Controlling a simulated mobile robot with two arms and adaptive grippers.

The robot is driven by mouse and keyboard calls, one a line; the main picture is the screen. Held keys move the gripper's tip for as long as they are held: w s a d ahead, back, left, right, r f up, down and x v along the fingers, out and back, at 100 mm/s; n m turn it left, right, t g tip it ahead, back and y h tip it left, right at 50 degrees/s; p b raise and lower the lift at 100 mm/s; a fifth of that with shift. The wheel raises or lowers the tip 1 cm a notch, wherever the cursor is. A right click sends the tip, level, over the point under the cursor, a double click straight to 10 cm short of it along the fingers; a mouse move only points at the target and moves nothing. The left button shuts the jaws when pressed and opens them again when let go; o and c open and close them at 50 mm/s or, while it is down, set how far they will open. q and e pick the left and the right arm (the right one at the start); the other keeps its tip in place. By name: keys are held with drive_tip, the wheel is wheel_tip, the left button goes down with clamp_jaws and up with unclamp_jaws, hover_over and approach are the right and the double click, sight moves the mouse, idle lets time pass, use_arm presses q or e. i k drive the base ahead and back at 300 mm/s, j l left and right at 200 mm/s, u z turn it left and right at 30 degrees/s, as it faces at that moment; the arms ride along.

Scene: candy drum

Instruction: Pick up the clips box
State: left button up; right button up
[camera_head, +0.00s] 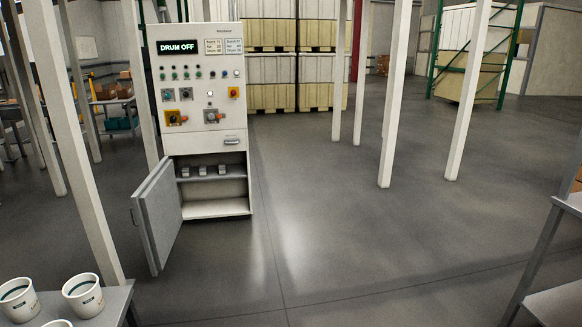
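I cannot tell which thing, if any, is the clips box. Three small pale items (202,170) stand in a row on the inner shelf of the control cabinet (204,141), too small to identify. The cabinet's lower door (160,217) stands open, swung out to the left. Several white tubs (83,295) with dark labels stand on a grey table at the lower left, partly cut off by the frame. Neither of my grippers is in view.
The cabinet display (174,47) reads "DRUM OFF". White posts (84,165) rise left and right of the cabinet. The grey table edge (118,301) is at the lower left, and a metal rack (541,250) is at the right edge. The middle floor (360,240) is clear.

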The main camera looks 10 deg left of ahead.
sight(202, 169)
drive_tip(key=i+u, duration=0.2)
drive_tip(key=i, duration=0.65)
drive_tip(key=i+l+u, duration=0.2)
drive_tip(key=i, duration=0.6)
drive_tip(key=i+u, duration=0.25)
drive_tip(key=i, duration=1.45)
drive_tip(key=i+u, duration=0.25)
drive_tip(key=i, duration=0.3)
drive_tip(key=i+u, duration=0.2)
drive_tip(key=i, duration=0.4)
drive_tip(key=i+l+u, duration=0.25)
drive_tip(key=i, duration=0.3)
drive_tip(key=i+j+z, duration=0.15)
drive_tip(key=i, duration=0.4)
drive_tip(key=i+j+z, duration=0.1)
drive_tip(key=i, duration=0.45)
drive_tip(key=j, duration=0.1)
